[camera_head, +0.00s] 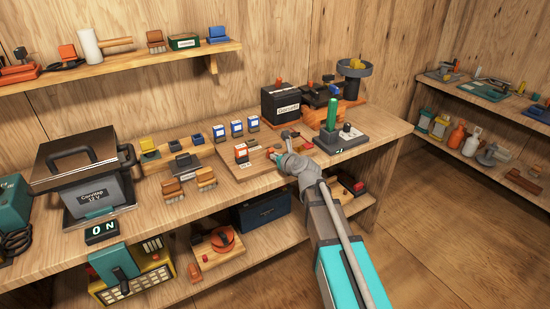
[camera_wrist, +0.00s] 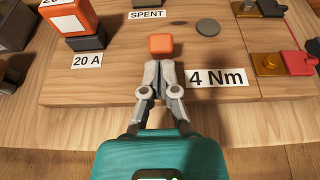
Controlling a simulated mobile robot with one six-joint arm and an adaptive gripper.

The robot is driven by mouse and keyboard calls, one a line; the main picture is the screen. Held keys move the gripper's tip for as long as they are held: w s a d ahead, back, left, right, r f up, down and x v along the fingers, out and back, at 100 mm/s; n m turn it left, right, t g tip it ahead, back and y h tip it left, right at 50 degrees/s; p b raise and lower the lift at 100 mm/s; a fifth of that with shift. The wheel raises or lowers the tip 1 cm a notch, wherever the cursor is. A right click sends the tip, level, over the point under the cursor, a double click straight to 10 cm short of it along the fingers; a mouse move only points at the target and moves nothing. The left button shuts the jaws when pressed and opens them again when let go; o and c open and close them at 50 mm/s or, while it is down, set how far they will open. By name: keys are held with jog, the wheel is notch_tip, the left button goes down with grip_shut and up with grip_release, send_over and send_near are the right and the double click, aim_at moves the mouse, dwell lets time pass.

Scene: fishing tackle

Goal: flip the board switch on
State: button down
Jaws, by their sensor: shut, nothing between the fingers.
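A wooden board (camera_wrist: 120,85) lies on the workbench, with labels "20 A" (camera_wrist: 87,60), "SPENT" (camera_wrist: 147,15) and "4 Nm" (camera_wrist: 217,78). I cannot tell for sure which part is the board switch. Brass and red pieces (camera_wrist: 270,63) with dark parts sit at the board's right. My gripper (camera_wrist: 159,65) is shut and empty, low over the board's front part. Its tips are just in front of a small orange block (camera_wrist: 161,44); I cannot tell whether they touch it. In the head view my gripper (camera_head: 278,157) reaches the board from the front right.
An orange-and-white block on a dark base (camera_wrist: 80,25) stands left of my gripper, and a grey disc (camera_wrist: 208,27) lies beyond it. A black box (camera_head: 281,105) and a device with a green handle (camera_head: 332,115) stand behind.

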aim_at(271, 149)
jog(key=shift+w+a+r+p, duration=0.2)
jog(key=shift+w+r+p, duration=0.1)
jog(key=shift+r+p, duration=0.15)
dwell(0.5)
jog(key=shift+w+a+r+p, duration=0.2)
jog(key=shift+w+r+p, duration=0.15)
jog(key=shift+w+a+r+p, duration=0.5)
jog(key=shift+w+a, duration=0.1)
jog(key=shift+w, duration=0.25)
jog(key=shift+s, duration=0.1)
jog(key=shift+r, duration=0.15)
jog(key=shift+r+p, duration=0.6)
jog(key=shift+p, duration=0.15)
jog(key=shift+d, duration=0.1)
